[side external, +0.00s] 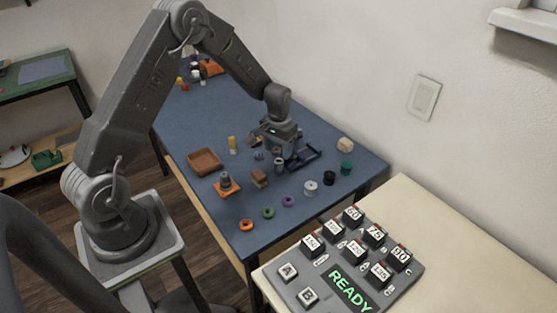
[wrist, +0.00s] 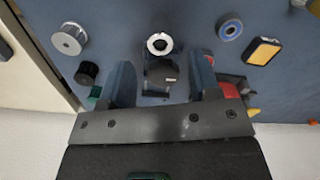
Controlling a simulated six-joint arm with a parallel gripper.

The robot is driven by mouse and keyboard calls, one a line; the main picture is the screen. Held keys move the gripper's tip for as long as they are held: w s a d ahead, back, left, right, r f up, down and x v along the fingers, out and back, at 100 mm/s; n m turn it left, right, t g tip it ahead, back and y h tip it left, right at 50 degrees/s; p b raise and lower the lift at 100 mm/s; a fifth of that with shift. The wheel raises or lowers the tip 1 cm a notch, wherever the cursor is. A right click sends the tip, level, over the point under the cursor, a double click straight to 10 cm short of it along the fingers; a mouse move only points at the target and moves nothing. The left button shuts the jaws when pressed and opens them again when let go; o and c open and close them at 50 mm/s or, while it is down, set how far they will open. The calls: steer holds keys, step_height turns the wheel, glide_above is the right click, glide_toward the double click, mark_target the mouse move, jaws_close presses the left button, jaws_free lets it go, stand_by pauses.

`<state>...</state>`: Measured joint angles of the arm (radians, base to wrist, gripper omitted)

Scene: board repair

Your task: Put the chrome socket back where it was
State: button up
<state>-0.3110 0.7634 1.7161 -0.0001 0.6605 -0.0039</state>
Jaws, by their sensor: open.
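A round, shiny metal piece with a pale rim and a dark hole, which looks like the chrome socket (wrist: 159,37), shows in the wrist view just beyond my fingertips, near the line between them. My gripper (wrist: 163,68) is open, its two dark blue-grey fingers spread either side. A dark block-like piece (wrist: 161,72) sits between the fingers, right behind the ring; whether the two touch I cannot tell. In the side view my gripper (side external: 283,140) hangs low over the blue table, and the socket is hard to pick out among small parts there.
A dark blue frame (side external: 304,157) stands beside my gripper. A white pulley (wrist: 69,39) and a black cylinder (wrist: 87,72) lie left in the wrist view; a blue ring (wrist: 230,27) and a yellow-topped block (wrist: 263,51) lie right. A brown tray (side external: 204,162) stands left in the side view.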

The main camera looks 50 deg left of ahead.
step_height(320, 180, up, 5)
step_height(320, 180, up, 10)
steer(key=t, duration=0.1)
glide_above(279, 161)
steer(key=s+d, duration=0.3)
steer(key=d, duration=0.1)
steer(key=s+d+r+m+t, duration=0.1)
steer(key=s+d+r+m, duration=0.1)
steer(key=s+d+r, duration=0.3)
steer(key=s+d+r+t, duration=0.1)
steer(key=s+d+r, duration=0.1)
steer(key=s, duration=0.6)
steer(key=s+d+r+m+t, duration=0.1)
steer(key=s+d+r+t, duration=0.1)
steer(key=s, duration=0.7)
step_height(279, 161, up, 3)
steer(key=shift+d+f+m+t, duration=0.15)
steer(key=shift+d+m+t, duration=0.15)
steer(key=shift+d, duration=0.35)
